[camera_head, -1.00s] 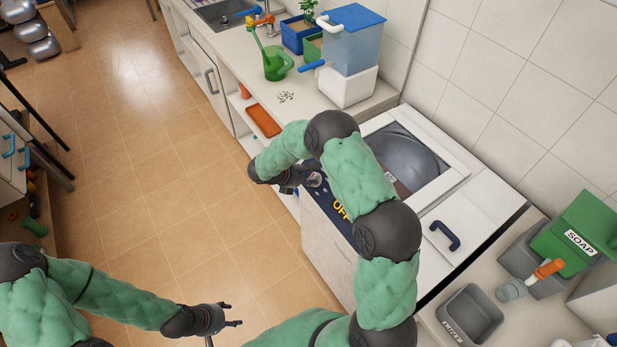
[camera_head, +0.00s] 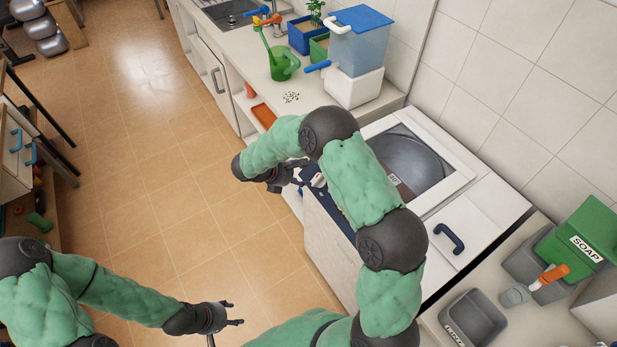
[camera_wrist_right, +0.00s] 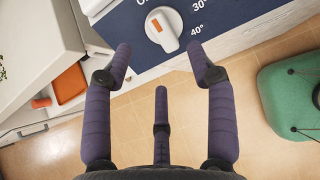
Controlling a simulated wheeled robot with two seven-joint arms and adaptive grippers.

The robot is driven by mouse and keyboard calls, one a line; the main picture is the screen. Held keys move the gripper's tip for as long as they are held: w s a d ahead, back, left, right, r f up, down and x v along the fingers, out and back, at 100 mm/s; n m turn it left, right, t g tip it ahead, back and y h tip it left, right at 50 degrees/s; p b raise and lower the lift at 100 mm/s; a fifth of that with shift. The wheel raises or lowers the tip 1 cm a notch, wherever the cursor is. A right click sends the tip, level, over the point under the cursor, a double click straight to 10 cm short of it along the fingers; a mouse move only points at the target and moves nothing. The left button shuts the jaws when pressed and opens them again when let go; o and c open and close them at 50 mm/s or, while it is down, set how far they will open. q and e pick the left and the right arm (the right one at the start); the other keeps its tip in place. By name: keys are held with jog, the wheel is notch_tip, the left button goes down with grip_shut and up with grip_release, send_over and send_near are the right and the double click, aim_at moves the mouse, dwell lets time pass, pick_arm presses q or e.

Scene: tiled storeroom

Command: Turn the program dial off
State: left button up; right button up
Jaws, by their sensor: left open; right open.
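The white program dial (camera_wrist_right: 163,29) sits on the washer's dark blue front panel (camera_wrist_right: 228,12) in the right wrist view. Its raised grip slants from upper left to lower right, with a small orange mark near the upper left. The marks 30° and 40° lie to its right; lettering above is cut off. My right gripper (camera_wrist_right: 159,56) is open and empty, its fingers spread just short of the dial, with no contact visible. In the head view my right gripper (camera_head: 287,174) is beside the panel, partly hiding it. My left gripper (camera_head: 231,315) is open and empty over the floor.
The washer's white top with a round window (camera_head: 412,160) lies behind my right arm. A counter with a blue-lidded dispenser (camera_head: 357,50) stands beyond it. A soap box (camera_head: 583,245) and grey bin (camera_head: 474,318) are at right.

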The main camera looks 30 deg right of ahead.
jog(key=shift+v, duration=2.3)
jog(key=s+a+f+m+y, duration=0.6)
jog(key=s+f+m, duration=0.4)
jog(key=s, duration=0.2)
jog(key=s+a+f+m+y, duration=0.7)
jog(key=s+f+m, duration=0.3)
jog(key=s, duration=0.3)
jog(key=shift+a+f+m, duration=0.15)
jog(key=shift+a+m, duration=0.55)
